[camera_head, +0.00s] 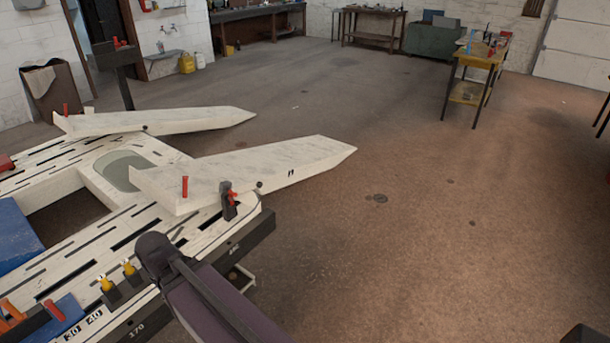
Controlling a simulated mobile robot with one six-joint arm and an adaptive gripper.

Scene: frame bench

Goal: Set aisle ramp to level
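Two long pale ramps reach out from the end of the white slotted bench deck (65,258). The near ramp (250,170), on the open-floor side, has a pointed tip, a small black mark on its side and a red handle (185,187) near its bench end. The far ramp (160,121) lies behind it, with another red handle (66,110). A dark block with a red top (229,201) stands at the near deck corner. My arm's purple-grey link is at bottom centre; my gripper does not show.
Yellow-topped black levers (118,284) and orange and red handles (30,315) stand along the bench's near side. A dark post (123,75) rises behind the far ramp. A yellow work table (475,65) stands at upper right. The concrete floor right of the ramps is clear.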

